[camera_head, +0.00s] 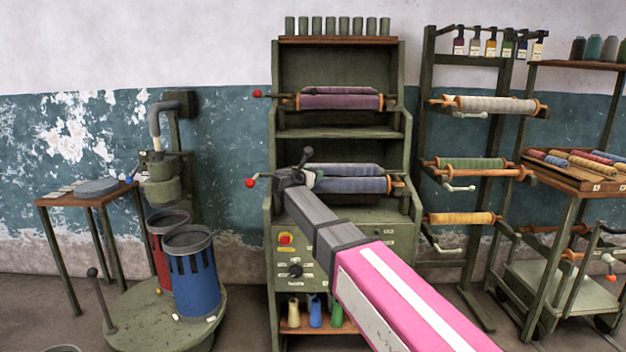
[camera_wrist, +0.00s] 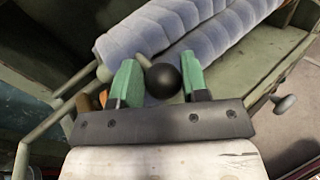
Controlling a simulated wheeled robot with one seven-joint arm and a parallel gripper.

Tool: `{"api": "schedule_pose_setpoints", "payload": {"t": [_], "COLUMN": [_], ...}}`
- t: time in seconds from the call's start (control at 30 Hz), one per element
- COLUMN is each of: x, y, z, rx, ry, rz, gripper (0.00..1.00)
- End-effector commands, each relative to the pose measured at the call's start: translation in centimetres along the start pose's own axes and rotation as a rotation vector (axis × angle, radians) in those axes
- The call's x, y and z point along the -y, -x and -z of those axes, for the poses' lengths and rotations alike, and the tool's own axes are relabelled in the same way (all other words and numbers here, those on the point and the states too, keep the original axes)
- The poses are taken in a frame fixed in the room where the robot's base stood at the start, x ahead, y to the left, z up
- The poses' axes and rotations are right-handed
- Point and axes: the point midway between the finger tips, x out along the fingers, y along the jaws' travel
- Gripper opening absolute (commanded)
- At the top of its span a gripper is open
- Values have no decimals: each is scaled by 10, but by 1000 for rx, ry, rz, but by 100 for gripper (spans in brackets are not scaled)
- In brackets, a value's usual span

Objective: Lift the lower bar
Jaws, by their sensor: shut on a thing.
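The green rack holds two pairs of rolls: a purple upper pair (camera_head: 340,102) and a blue-grey lower pair (camera_head: 350,185), which also fills the wrist view (camera_wrist: 185,35). A lower rod with a red end knob (camera_head: 250,183) sticks out left of the lower pair. My gripper (camera_head: 292,178) is at the left end of the lower rolls. In the wrist view its green fingers (camera_wrist: 158,82) are shut on a black ball knob (camera_wrist: 163,80) with a short pale stem behind it. My gripper hides much of the lower bar, so I cannot tell how the knob joins it.
A panel with a red button (camera_head: 285,239) sits below the rolls. A stand with a blue drum (camera_head: 195,280) is to the left. A rack of rolls (camera_head: 462,219) and a trolley (camera_head: 560,280) stand at the right. Floor shows between them.

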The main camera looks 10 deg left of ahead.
Motion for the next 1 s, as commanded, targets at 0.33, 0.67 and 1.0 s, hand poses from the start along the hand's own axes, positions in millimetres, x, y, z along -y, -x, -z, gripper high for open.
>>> {"api": "schedule_pose_setpoints", "payload": {"t": [0.33, 0.67, 1.0], "x": [-17, -40, -60], "y": [-15, -40, -67], "z": [-50, -88, -110], "rx": [-234, -459, -453], "ry": [158, 316, 312], "rz": [56, 102, 104], "gripper": [0, 0, 0]}}
